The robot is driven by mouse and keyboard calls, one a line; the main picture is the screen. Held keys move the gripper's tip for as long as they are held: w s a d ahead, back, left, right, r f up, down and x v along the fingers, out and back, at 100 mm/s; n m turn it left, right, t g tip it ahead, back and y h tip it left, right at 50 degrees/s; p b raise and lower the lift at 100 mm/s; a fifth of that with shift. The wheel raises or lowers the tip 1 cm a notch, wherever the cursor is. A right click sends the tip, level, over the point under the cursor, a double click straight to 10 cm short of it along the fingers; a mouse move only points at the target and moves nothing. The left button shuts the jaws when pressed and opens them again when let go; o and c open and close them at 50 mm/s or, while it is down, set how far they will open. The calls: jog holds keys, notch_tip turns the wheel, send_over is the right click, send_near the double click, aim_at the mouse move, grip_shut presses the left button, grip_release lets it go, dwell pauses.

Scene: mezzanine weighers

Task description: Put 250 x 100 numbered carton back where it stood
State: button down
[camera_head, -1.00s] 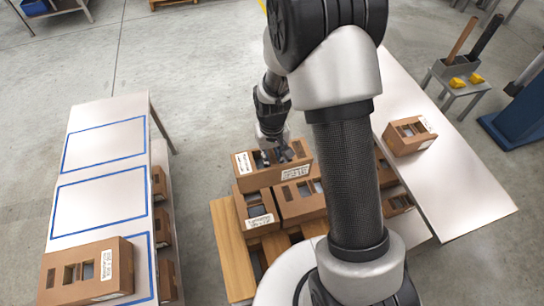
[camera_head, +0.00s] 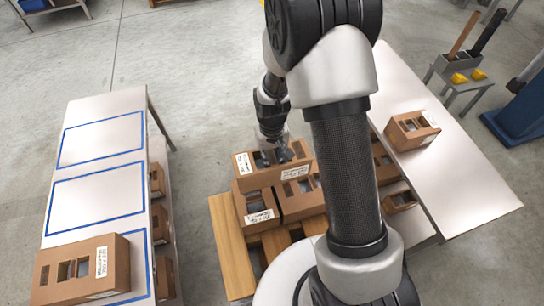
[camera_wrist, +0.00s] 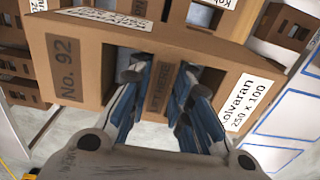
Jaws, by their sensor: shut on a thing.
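My gripper (camera_wrist: 160,95) is shut on the numbered carton (camera_wrist: 75,72), a brown box marked "No. 92" and "Kolvaran 250 x 100" in the wrist view. Its blue-padded fingers straddle the strip between two openings in the carton. In the head view my gripper (camera_head: 274,154) holds this carton (camera_head: 242,172) over the stacked cartons on the pallet. I cannot tell whether it touches the ones below. Blue-outlined spaces mark the left table (camera_head: 104,108); two are empty, and the nearest holds another carton (camera_head: 55,275).
Cartons (camera_head: 258,208) stand on a wooden pallet (camera_head: 229,240) under the held one. A right table (camera_head: 455,190) bears one carton (camera_head: 412,127). More cartons sit on a shelf below the left table. Floor is clear between left table and pallet.

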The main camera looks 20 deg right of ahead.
jog(key=shift+f+b, duration=2.7)
jog(key=shift+f, duration=1.1)
jog(key=shift+f, duration=0.25)
jog(key=c, duration=1.4)
grip_release()
jog(key=shift+r, duration=0.1)
notch_tip(320, 180, up, 12)
jog(key=shift+f, duration=0.1)
